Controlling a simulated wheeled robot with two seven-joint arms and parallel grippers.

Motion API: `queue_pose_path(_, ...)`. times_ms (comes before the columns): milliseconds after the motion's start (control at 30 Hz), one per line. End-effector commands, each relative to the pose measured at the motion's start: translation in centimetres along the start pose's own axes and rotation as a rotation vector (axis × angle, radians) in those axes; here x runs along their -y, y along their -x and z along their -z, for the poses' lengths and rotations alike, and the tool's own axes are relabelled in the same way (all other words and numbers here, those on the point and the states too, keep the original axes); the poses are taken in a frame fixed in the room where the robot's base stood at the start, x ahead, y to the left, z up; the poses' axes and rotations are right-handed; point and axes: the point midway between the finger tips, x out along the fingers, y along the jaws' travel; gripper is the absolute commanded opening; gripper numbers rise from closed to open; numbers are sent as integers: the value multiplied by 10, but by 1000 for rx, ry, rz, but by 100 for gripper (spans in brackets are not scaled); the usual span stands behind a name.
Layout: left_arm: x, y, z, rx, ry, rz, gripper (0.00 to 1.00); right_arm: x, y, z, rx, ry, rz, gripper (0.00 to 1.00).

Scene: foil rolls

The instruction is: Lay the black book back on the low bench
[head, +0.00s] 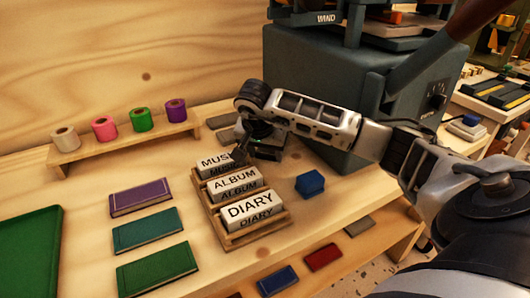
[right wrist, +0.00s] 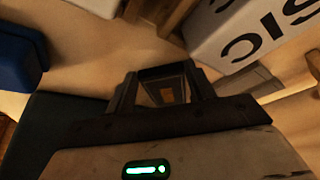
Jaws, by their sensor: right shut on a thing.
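My right gripper (head: 243,153) is at the back corner of the label rack, beside the MUSIC block; its fingers also show in the right wrist view (right wrist: 165,85). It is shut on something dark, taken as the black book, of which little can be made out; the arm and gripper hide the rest. No other black book stands out. The low bench (head: 388,235) runs along the front, below the table top. A blue book (head: 278,281), a red book (head: 323,257) and a grey book (head: 358,226) lie on it. My left gripper is out of view.
The rack (head: 251,238) holds MUSIC, ALBUM and DIARY blocks. A blue block (head: 310,183) lies right of it, a dark machine (head: 340,150) behind. Purple (head: 140,197), teal (head: 147,230) and green (head: 157,268) books lie left. Foil rolls stand on a small shelf (head: 130,143).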

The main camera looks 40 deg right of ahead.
Motion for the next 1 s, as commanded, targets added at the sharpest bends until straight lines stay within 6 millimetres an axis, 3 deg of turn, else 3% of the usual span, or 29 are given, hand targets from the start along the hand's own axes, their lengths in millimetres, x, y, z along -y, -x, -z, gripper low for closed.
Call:
queue_pose_path(267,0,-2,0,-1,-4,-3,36,0,-1,0,-2,0,2,26)
queue_pose_path(300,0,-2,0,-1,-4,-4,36,0,-1,0,-1,0,1,59)
queue_pose_path(367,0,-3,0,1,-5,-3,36,0,-1,0,-1,-1,1,76)
queue_pose_path(733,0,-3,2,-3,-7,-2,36,0,5,2,-2,0,2,76)
queue_pose_path(1000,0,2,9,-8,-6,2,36,1,55,3,-4,-1,5,76)
